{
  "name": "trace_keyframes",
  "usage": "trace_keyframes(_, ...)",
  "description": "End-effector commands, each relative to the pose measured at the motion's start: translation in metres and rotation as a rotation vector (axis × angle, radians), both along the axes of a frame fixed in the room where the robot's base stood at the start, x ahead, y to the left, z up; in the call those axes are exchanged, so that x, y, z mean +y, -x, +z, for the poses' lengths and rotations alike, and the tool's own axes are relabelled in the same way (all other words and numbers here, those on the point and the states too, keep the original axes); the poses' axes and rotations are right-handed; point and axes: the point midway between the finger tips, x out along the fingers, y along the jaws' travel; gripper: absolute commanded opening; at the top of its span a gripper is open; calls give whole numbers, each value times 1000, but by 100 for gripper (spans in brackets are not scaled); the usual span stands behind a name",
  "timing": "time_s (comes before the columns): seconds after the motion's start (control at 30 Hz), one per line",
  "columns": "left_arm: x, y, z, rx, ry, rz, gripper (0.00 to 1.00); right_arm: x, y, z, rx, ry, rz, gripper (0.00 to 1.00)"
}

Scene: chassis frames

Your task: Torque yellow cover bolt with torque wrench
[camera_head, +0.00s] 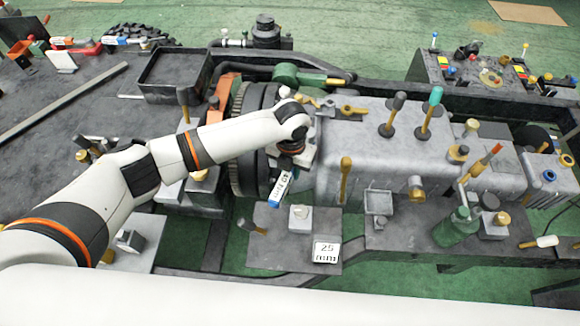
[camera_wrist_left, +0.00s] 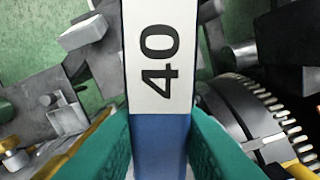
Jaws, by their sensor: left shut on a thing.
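My left gripper (camera_head: 287,163) is over the middle of the chassis, beside the large dark ring gear (camera_head: 246,140). In the left wrist view its two teal fingers (camera_wrist_left: 160,150) are shut on the sides of a tool with a white and blue body marked "40", which I take for the torque wrench (camera_wrist_left: 160,65). The wrench's labelled end (camera_head: 281,188) shows below the gripper in the head view; its far end is hidden. I cannot tell which yellow part is the cover bolt.
The grey housing (camera_head: 370,150) with upright-handled tools stands right of the gripper. A plate with a small "25" sign (camera_head: 326,252) lies in front. A dark tray (camera_head: 175,75) is at the back left. A green bottle-like item (camera_head: 458,228) stands at the right.

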Motion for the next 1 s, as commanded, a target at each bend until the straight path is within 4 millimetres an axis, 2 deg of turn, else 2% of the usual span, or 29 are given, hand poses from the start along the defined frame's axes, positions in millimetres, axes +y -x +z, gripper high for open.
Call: trace_keyframes(1.0,0,-1,32,-2,2,-1,0,0,0,26,0,0,0,36)
